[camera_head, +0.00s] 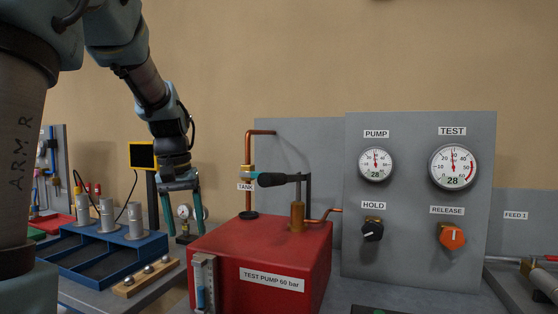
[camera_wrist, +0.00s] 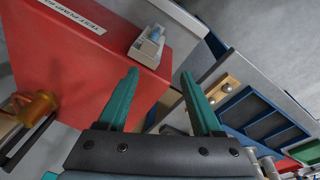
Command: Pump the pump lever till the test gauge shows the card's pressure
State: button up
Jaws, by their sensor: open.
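The red test pump (camera_head: 255,262) stands on the bench, labelled TEST PUMP 60 bar. Its lever has a black grip (camera_head: 279,180) and lies about level above the brass pump post (camera_head: 298,216). The test gauge (camera_head: 453,167) and the pump gauge (camera_head: 375,164) on the grey panel both read 28. My gripper (camera_head: 185,226) is open and empty, pointing down to the left of the pump and apart from the lever. In the wrist view my gripper (camera_wrist: 158,88) hangs over the pump's edge, and the red pump top (camera_wrist: 80,65) fills the left. No pressure card is readable.
The black HOLD knob (camera_head: 373,231) and orange RELEASE knob (camera_head: 453,237) sit below the gauges. A copper pipe (camera_head: 249,150) rises by the TANK label. A blue tray (camera_head: 110,262) with metal cylinders and a wooden block (camera_head: 146,277) stand at left.

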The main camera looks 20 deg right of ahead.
jog(key=s+d+r+m+g, duration=0.1)
jog(key=s+d+r+m, duration=0.15)
jog(key=d+r, duration=0.7)
jog(key=s+d+r+m+g, duration=0.15)
jog(key=s+d+r, duration=0.25)
jog(key=d+r, duration=0.55)
jog(key=shift+m, duration=0.4)
jog(key=f, duration=0.2)
jog(key=s+a+f, duration=0.1)
jog(key=f, duration=0.4)
jog(key=shift+s+a+f, duration=0.2)
jog(key=shift+s, duration=0.05)
jog(key=shift+c, duration=0.3)
grip_shut()
